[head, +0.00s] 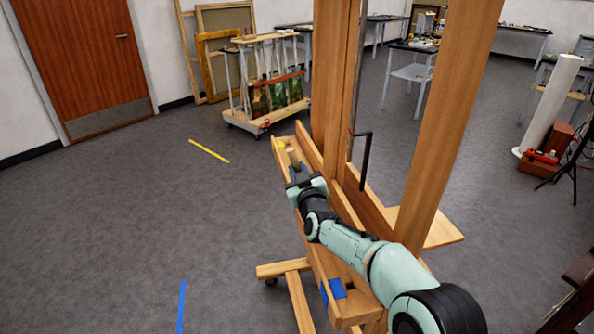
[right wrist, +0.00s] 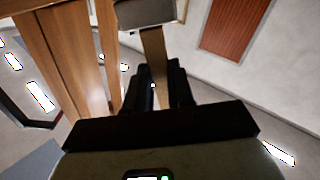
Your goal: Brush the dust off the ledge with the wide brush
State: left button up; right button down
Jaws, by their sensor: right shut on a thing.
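The ledge (head: 314,264) is the long wooden trough across the front of the wooden easel (head: 440,130). My right arm reaches along it from the near end. My right gripper (head: 299,176) is over the far part of the ledge. In the right wrist view, my right gripper (right wrist: 161,82) is shut on the wooden handle of the wide brush (right wrist: 153,55). The brush's broad grey end shows at the top edge there. In the head view the brush is mostly hidden by the gripper. No dust can be made out. My left gripper is not in view.
The easel's posts rise close beside my right arm. A dark metal bracket (head: 364,160) stands by them. A small yellow thing (head: 282,145) lies at the ledge's far end. A wheeled rack (head: 268,90) stands behind. The floor to the left is clear.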

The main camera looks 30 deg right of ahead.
jog(key=shift+b+v, duration=0.35)
jog(key=shift+v, duration=1.95)
jog(key=shift+f, duration=0.15)
notch_tip(320, 180, up, 9)
jog(key=p, duration=0.7)
jog(key=shift+p, duration=0.4)
